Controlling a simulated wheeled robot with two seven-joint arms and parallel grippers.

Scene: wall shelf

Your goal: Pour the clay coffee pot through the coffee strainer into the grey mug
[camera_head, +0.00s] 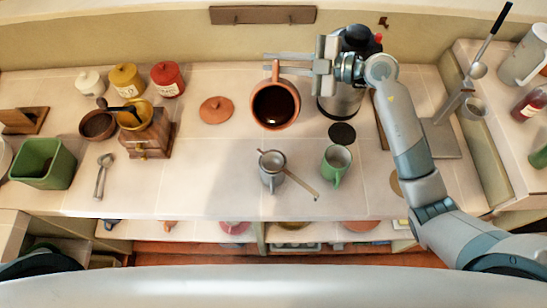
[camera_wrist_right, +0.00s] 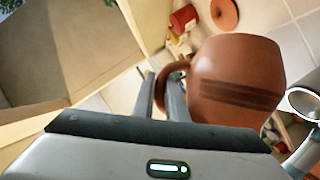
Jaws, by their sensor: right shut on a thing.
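The brown clay coffee pot (camera_head: 287,122) is at the middle of the counter, its mouth open and dark coffee inside. My right gripper (camera_head: 275,62) is shut on its handle, at the pot's far side. In the right wrist view the fingers (camera_wrist_right: 165,88) close on the handle beside the pot's body (camera_wrist_right: 235,75). The pot looks raised, but I cannot tell how far. The grey mug (camera_head: 271,182) stands in front of the pot, near the counter's front edge. The coffee strainer (camera_head: 271,159) lies over its mouth, its handle pointing front right. My left gripper is not in view.
A green mug (camera_head: 333,172) stands right of the grey mug. The clay lid (camera_head: 216,109) lies left of the pot. A coffee machine (camera_head: 343,106) stands behind right. A wooden grinder (camera_head: 148,140), several jars and a green bin (camera_head: 43,163) are at left. A lever stand (camera_head: 440,138) is at right.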

